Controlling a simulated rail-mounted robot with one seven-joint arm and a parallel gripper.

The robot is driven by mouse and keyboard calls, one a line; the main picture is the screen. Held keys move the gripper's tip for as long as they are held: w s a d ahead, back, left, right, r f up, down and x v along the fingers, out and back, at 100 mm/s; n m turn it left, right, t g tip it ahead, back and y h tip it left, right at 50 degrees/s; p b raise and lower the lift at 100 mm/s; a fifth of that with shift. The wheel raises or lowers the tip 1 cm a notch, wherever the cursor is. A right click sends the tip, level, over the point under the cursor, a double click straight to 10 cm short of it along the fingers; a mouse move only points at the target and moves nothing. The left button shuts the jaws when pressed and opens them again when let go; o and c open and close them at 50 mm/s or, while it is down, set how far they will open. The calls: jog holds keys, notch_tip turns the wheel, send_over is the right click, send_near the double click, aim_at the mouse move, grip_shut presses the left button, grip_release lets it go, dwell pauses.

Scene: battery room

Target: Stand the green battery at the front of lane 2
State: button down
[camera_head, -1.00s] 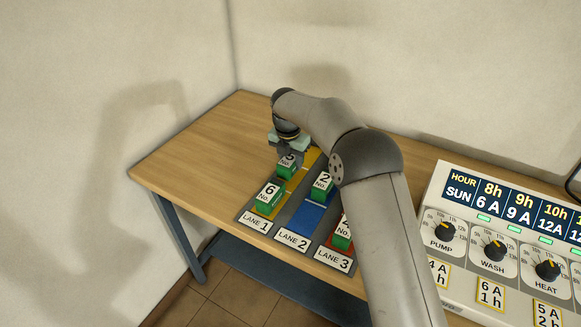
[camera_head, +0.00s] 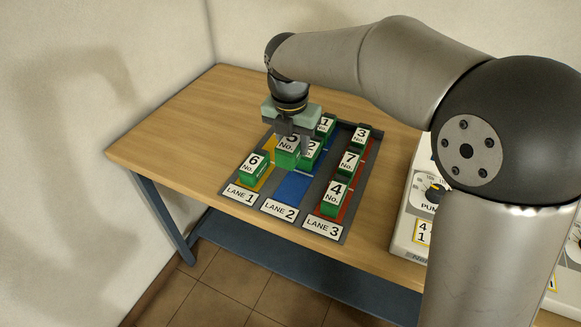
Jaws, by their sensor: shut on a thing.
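My gripper (camera_head: 289,128) is shut on a green battery with a white top label (camera_head: 287,158). The label's number is partly hidden by the fingers and looks like 5. The battery is upright, left of and in front of green battery No. 2 (camera_head: 312,152), partly covering it; it appears raised, but its base clearance is hard to tell. Lane 2 (camera_head: 291,188) is the blue middle strip, bare at its front behind the LANE 2 label (camera_head: 284,212). Batteries No. 2 and No. 1 (camera_head: 325,127) stand farther back in that lane.
Green battery No. 6 (camera_head: 254,166) stands at the front of yellow lane 1. Lane 3 holds No. 4 (camera_head: 334,199), No. 7 (camera_head: 349,163) and No. 3 (camera_head: 361,136). A control panel (camera_head: 412,222) stands to the right. The wooden table (camera_head: 180,130) is clear on the left.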

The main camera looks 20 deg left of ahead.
jog(key=s+d, duration=0.7)
jog(key=s, duration=0.3)
jog(key=w+a+f, duration=0.2)
jog(key=w+f, duration=0.1)
jog(key=w+a+f, duration=0.2)
jog(key=w+f, duration=0.1)
jog(key=w, duration=0.1)
jog(key=w+a+f+p, duration=0.1)
jog(key=w+a+f, duration=0.2)
jog(key=w+f, duration=0.1)
jog(key=shift+w, duration=0.25)
jog(key=shift+w+a+f, duration=0.1)
jog(key=shift+a+f, duration=0.05)
jog(key=shift+f, duration=1.55)
jog(key=shift+f, duration=0.1)
jog(key=shift+f, duration=0.15)
jog(key=c, duration=0.9)
grip_release()
jog(key=shift+o, duration=0.2)
jog(key=r, duration=0.4)
jog(key=s+r, duration=0.1)
jog(key=r, duration=0.7)
jog(key=shift+s+a+r, duration=0.1)
jog(key=shift+s+r, duration=0.1)
jog(key=shift+s, duration=0.05)
